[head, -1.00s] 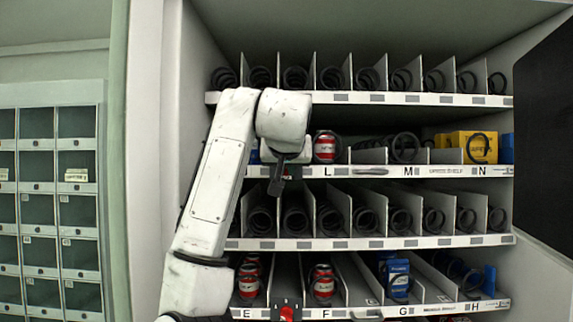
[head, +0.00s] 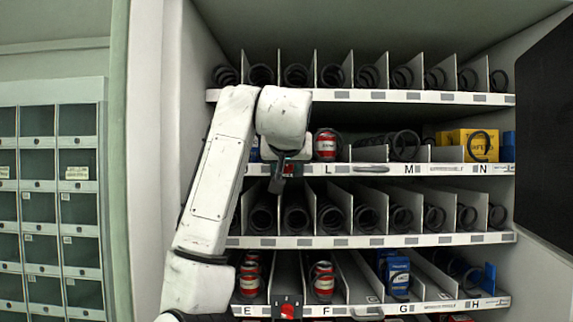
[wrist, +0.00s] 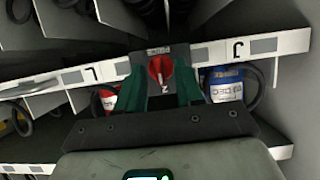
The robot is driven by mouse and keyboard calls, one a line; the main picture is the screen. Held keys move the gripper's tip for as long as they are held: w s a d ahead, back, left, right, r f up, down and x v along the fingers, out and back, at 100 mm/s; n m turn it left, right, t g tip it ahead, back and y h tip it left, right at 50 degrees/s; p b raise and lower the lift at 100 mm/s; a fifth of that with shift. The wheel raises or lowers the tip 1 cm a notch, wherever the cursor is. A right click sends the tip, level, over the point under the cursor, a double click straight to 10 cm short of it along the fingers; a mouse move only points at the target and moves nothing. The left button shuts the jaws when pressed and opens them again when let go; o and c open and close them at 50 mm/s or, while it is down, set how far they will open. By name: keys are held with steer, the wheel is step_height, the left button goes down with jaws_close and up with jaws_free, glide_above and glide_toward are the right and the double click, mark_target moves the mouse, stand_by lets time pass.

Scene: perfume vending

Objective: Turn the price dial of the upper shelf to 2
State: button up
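The red price dial (wrist: 160,70) of the upper labelled shelf sits on a dark plate between the labels L and J in the wrist view. Its pointer faces downward in that view, close to a white mark that looks like a 2. My gripper (wrist: 160,82) has its two green fingers on either side of the dial, with small gaps showing, so it looks open. In the head view the same dial (head: 289,168) shows beside my dark gripper (head: 277,181), which partly covers that plate.
A second red dial (head: 287,311) is on the lower shelf between E and F. A yellow box (head: 470,144) stands at the right.

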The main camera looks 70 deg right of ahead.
steer(key=b+v, duration=0.2)
steer(key=v, duration=0.8)
steer(key=shift+s+a+b, duration=0.2)
steer(key=shift+a+b, duration=0.15)
